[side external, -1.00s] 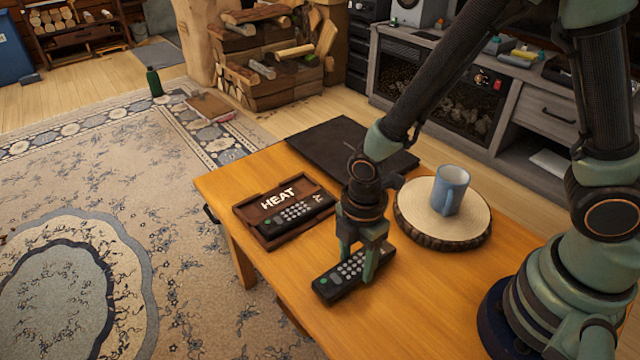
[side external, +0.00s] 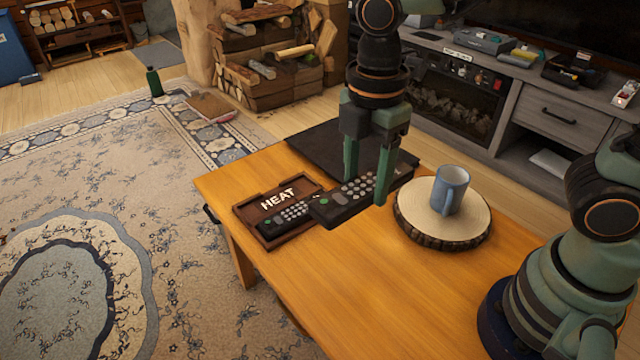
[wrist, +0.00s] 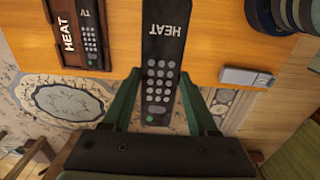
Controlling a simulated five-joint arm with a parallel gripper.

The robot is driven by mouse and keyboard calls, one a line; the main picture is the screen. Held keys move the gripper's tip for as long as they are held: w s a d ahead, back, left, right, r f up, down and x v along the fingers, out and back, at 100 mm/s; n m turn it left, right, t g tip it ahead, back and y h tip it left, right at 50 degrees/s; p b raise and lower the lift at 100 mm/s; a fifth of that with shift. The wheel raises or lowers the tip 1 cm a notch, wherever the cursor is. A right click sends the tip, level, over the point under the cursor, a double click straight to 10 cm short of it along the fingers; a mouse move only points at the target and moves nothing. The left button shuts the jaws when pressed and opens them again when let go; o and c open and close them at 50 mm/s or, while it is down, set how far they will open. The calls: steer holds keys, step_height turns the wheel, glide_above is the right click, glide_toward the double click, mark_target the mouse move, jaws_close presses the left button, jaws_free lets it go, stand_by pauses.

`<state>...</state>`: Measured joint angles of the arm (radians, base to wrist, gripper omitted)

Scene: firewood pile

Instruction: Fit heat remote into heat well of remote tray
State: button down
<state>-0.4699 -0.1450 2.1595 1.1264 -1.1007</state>
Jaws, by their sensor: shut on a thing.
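The heat remote (side external: 345,201) is black with grey buttons and a green one. My gripper (side external: 366,190) is shut on it and holds it above the table. In the wrist view the heat remote (wrist: 160,70) lies between the fingers (wrist: 160,95), its HEAT lettering upside down. The brown remote tray (side external: 244,213) lies on the table left of my gripper and also shows in the wrist view (wrist: 52,55). Its HEAT-marked well (wrist: 60,15) looks bare. A TV remote (wrist: 90,40) lies in the other well. In the side view the held remote's near end partly covers the tray's right side.
A blue mug (side external: 450,190) stands on a round wood slab (side external: 415,215) right of my gripper. A flat black laptop-like slab (side external: 315,145) lies behind. The table's (side external: 330,290) front part is clear. A pale flat object (wrist: 247,76) shows in the wrist view.

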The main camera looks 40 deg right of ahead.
steer(key=shift+w+a+r, duration=0.1)
steer(key=shift+w+r, duration=0.1)
steer(key=shift+w, duration=0.2)
steer(key=w+a+f, duration=0.2)
steer(key=w, duration=1)
glide_above(279, 199)
step_height(279, 199, down, 8)
steer(key=shift+w+f, duration=0.15)
steer(key=shift+f, duration=0.05)
steer(key=shift+f, duration=0.15)
steer(key=shift+f, duration=3.7)
steer(key=shift+f, duration=0.55)
